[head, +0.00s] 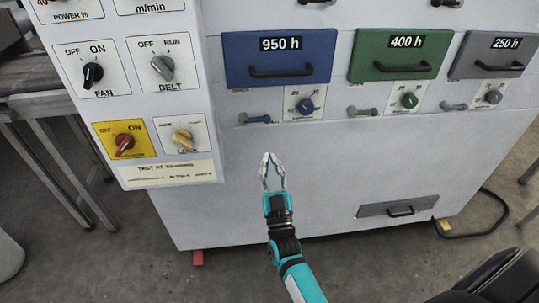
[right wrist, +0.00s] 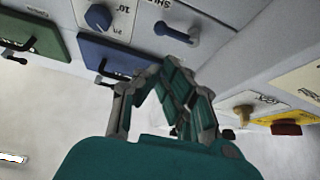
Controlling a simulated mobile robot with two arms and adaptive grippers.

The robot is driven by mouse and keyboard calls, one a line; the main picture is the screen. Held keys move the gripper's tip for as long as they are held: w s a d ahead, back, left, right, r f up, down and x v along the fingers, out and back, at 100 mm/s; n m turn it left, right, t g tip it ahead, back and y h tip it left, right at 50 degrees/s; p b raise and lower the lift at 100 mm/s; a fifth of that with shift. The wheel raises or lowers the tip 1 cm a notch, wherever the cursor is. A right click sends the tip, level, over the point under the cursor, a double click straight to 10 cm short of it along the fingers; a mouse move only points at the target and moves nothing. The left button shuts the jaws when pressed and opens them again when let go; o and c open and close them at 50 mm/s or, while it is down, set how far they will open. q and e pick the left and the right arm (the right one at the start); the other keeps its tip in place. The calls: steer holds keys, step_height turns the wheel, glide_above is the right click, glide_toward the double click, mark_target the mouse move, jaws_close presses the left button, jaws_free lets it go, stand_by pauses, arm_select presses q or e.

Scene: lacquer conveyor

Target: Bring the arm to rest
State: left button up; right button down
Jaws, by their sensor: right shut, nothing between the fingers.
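My right gripper (head: 270,158) is shut and empty in the head view. Its arm comes up from the bottom, and the fingers stand in front of the grey cabinet (head: 330,185), below the small blue handle (head: 255,119). In the right wrist view the gripper's fingers (right wrist: 170,65) come together with nothing between them. Whether they touch the cabinet I cannot tell. My left gripper is in neither view.
The control panel (head: 146,90) with several knobs projects on the left. Blue (head: 279,57), green (head: 400,54) and grey (head: 493,55) drawers line the cabinet's upper part. A low grey drawer (head: 397,208) is at lower right. A black cable (head: 490,222) lies on the floor.

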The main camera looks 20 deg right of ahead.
stand_by(0.4)
steer(key=s+a+f+n+g+y+p, duration=0.1)
steer(key=s+a+f+g+y, duration=0.15)
steer(key=f, duration=0.85)
steer(key=s+a+f+n+g+y+p, duration=0.15)
steer(key=s+f+g, duration=0.25)
steer(key=f, duration=0.7)
steer(key=s+a+f+n+g+y+p, duration=0.1)
steer(key=s+a+f+n+g+y, duration=0.2)
steer(key=f, duration=0.7)
steer(key=s+d+f+m+g, duration=0.15)
steer(key=s+f+g, duration=0.45)
steer(key=s+f, duration=0.75)
steer(key=s+d+f+g, duration=0.1)
steer(key=s+g, duration=0.1)
steer(key=s, duration=0.5)
steer(key=s+d+f+g+p, duration=0.1)
steer(key=s+d+f+g, duration=0.1)
steer(key=s, duration=0.6)
steer(key=s+d+f+g+p, duration=0.1)
steer(key=s+d+f+g, duration=0.1)
steer(key=s, duration=0.6)
steer(key=shift+s+d+g+h, duration=0.15)
steer(key=shift+d+g+h, duration=0.05)
steer(key=shift+g+h, duration=0.2)
steer(key=shift+f, duration=0.1)
